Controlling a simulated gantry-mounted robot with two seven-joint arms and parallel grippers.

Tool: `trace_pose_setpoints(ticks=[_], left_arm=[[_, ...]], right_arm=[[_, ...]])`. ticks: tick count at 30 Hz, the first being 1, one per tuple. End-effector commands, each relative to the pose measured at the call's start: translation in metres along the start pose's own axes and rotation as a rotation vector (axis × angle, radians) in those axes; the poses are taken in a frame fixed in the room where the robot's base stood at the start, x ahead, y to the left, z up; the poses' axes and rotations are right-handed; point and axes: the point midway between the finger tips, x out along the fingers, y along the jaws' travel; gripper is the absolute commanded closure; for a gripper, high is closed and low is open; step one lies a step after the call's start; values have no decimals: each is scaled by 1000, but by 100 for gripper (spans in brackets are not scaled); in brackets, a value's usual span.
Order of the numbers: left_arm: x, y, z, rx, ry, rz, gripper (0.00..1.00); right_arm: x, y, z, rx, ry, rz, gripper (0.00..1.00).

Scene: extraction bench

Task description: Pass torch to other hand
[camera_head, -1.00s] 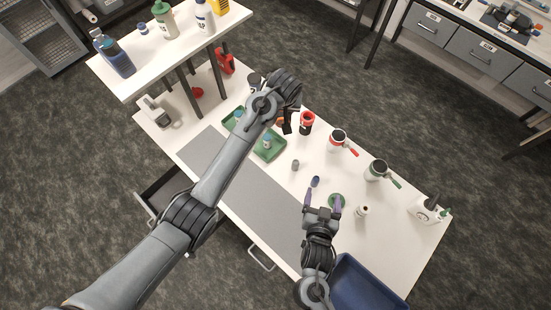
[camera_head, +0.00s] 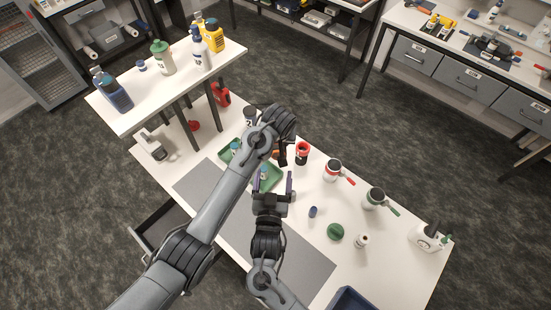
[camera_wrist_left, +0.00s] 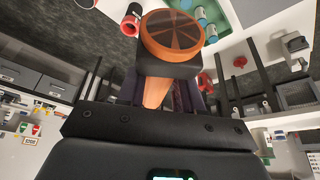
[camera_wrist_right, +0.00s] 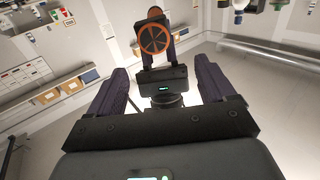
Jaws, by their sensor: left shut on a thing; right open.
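The torch is orange and black; a bit of it (camera_head: 276,154) shows below my left gripper (camera_head: 284,142) in the head view. In the left wrist view its ribbed orange round face (camera_wrist_left: 172,36), black head and orange handle fill the middle, and the left gripper is shut on the handle. My right gripper (camera_head: 272,182) is open and empty, just below the left one in the head view. In the right wrist view the torch (camera_wrist_right: 155,40) shows beyond and between the right gripper's open fingers (camera_wrist_right: 165,85), apart from them.
A green tray (camera_head: 272,186) lies under the right gripper. A red-topped black cup (camera_head: 302,153), a white mug with a red handle (camera_head: 333,170) and a green-handled one (camera_head: 374,198) stand to the right. A raised shelf (camera_head: 180,85) is at the upper left. The grey mat (camera_head: 200,185) looks clear.

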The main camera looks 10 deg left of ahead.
Motion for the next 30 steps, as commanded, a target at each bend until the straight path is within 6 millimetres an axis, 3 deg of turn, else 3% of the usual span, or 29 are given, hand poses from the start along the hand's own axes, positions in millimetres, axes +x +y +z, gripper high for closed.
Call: trace_pose_setpoints(ticks=[6,13,29,30], left_arm=[[0,0,0,0,1,0,100],[0,0,0,0,1,0,100],[0,0,0,0,1,0,100],[0,0,0,0,1,0,100]], right_arm=[[37,0,-1,-2,2,1,17],[64,0,-1,-1,1,1,17],[76,1,0,1,0,1,17],[75,1,0,1,0,1,23]])
